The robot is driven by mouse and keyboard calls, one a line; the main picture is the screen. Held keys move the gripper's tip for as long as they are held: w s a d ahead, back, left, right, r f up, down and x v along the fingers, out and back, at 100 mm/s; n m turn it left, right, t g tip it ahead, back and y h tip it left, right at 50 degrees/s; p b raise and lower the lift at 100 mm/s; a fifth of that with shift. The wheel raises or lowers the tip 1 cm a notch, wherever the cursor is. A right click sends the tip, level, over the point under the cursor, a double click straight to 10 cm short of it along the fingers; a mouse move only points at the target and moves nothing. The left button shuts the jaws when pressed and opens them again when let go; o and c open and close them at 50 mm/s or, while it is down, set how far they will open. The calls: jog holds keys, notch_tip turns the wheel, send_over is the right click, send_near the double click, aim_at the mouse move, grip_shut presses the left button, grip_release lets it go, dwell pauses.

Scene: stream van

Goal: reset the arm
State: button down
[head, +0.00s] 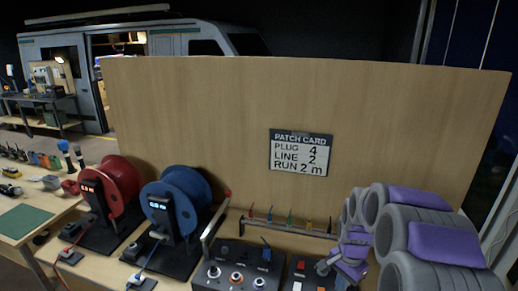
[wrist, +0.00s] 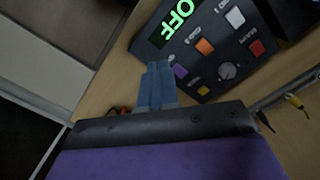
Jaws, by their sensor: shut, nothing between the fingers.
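My gripper (wrist: 157,68) shows in the wrist view as two blue fingers side by side, shut with nothing between them. The fingertips are close to the lower edge of a dark control box (wrist: 205,48) with a green "OFF" display. I cannot tell whether they touch it. In the head view my grey and purple arm is folded at the lower right, and its forward end is beside the control box (head: 301,272).
A red reel (head: 121,183) and a blue reel (head: 186,190) stand on the bench at left. A knobbed panel (head: 238,269) sits beside the control box. A rack of coloured leads (head: 290,222) is behind. A wooden board (head: 230,110) with a patch card (head: 300,153) closes off the back.

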jog(key=s+a+r+n, duration=0.3)
jog(key=s+r, duration=0.1)
jog(key=s, duration=0.4)
jog(key=s+a+r+n, duration=0.3)
jog(key=s+a+r, duration=0.15)
jog(key=s, duration=0.25)
jog(key=s+a+r+n+g, duration=0.1)
jog(key=s+n, duration=0.4)
jog(key=s, duration=1.2)
jog(key=shift+s+a+r, duration=0.4)
jog(key=shift+a+r, duration=0.15)
jog(key=shift+a, duration=0.1)
